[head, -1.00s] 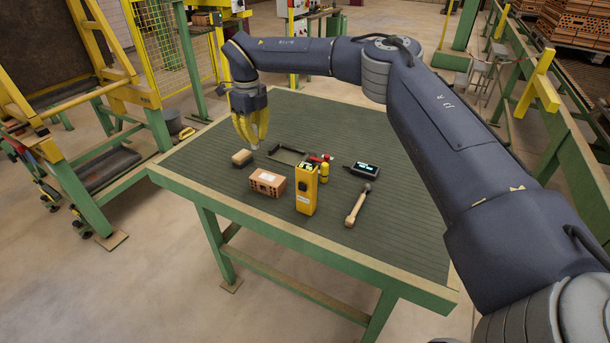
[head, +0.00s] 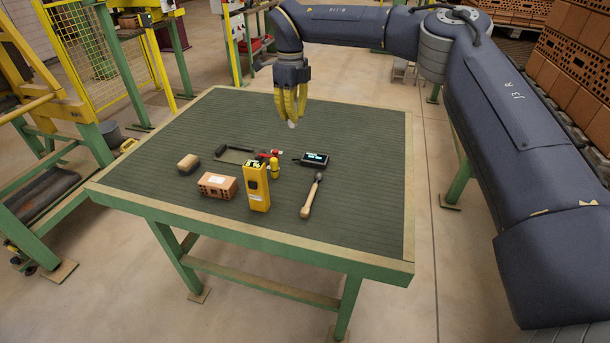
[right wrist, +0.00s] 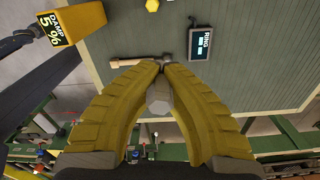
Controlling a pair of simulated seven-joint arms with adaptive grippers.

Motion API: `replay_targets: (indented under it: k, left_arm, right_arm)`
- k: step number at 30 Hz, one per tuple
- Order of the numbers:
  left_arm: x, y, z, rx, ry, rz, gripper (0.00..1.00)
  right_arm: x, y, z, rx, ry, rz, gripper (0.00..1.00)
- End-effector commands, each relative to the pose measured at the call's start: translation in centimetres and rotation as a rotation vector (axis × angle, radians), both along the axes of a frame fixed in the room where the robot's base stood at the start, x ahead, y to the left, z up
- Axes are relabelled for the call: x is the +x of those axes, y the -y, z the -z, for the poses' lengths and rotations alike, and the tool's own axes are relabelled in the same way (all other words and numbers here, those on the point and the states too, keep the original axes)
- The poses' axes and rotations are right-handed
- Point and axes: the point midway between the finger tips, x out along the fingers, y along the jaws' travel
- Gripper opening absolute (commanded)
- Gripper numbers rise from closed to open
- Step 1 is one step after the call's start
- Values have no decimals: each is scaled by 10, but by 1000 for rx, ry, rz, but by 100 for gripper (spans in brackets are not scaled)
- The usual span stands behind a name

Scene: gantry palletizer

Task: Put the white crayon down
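The white crayon (head: 292,124) is pinched between the yellow fingers of my right gripper (head: 291,110), with its pale tip pointing down. In the right wrist view the crayon (right wrist: 158,97) shows as a pale faceted end between the two curved fingertips (right wrist: 160,75). My left gripper is not in view.
The right side is bare.

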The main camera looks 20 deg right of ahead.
Motion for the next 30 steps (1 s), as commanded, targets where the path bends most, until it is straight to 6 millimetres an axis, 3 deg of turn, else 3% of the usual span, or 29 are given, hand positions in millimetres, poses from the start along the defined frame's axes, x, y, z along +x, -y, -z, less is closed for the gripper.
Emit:
replay_targets:
  k: [18,24,30]
  left_arm:
    - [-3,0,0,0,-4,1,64]
    - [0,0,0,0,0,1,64]
    - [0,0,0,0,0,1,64]
  right_arm:
    - [-1,0,127,0,-4,-5,0]
    - [0,0,147,1,-2,-4,0]
    - [0,0,153,0,-3,-5,0]
